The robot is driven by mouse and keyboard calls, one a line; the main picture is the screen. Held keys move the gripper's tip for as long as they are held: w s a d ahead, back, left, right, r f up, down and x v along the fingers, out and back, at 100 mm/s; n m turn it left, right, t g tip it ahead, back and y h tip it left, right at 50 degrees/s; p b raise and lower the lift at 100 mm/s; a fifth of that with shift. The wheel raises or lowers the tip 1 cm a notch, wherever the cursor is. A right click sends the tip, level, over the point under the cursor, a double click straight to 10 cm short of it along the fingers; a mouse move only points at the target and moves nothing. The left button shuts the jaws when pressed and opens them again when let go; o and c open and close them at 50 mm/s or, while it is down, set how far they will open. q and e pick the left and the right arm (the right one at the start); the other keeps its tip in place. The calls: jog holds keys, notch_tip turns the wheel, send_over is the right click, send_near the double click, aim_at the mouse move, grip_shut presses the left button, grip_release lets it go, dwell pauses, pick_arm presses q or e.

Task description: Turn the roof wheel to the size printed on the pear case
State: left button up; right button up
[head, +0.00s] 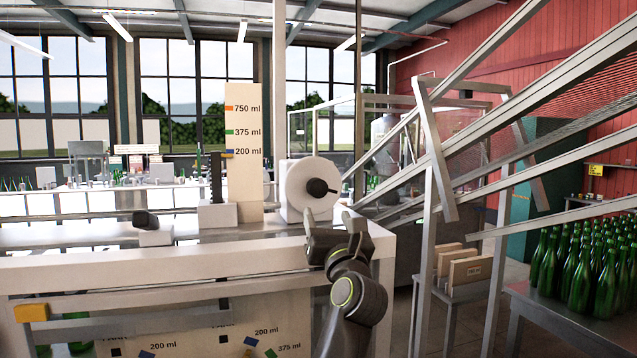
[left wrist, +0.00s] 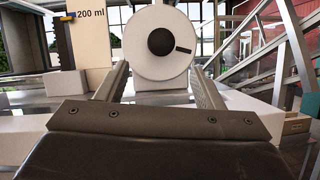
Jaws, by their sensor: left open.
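The roof wheel (head: 293,186) is a white disc with a dark hub, at the right end of the machine top; it also shows in the left wrist view (left wrist: 137,48). The size board (head: 243,170) beside it reads 750, 375 and 200 ml. A dark slider with a yellow tip (head: 222,155) stands level with the 200 ml mark. My left gripper (head: 328,218) is open and empty in front of and below the wheel, its fingers pointing at it. Wooden cases (head: 465,274) stand at the right; one label seems to read 750 ml. I cannot tell which is the pear case.
Slanted metal rails (head: 440,150) cross the right side. Green bottles (head: 580,270) crowd a table at the lower right. A dark knob on a white block (head: 155,238) is on the machine top at left. A lower panel (head: 190,340) carries coloured size marks.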

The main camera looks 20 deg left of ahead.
aim_at(319, 193)
pick_arm(q)
jog(key=p+x, duration=0.3)
jog(key=x, duration=0.5)
jog(key=shift+w+a+r+p, duration=0.15)
jog(key=shift+w+r+p, duration=0.05)
jog(key=shift+r+p, duration=0.1)
jog(key=shift+p+x, duration=0.3)
jog(key=shift+x, duration=0.55)
jog(key=shift+f, duration=0.15)
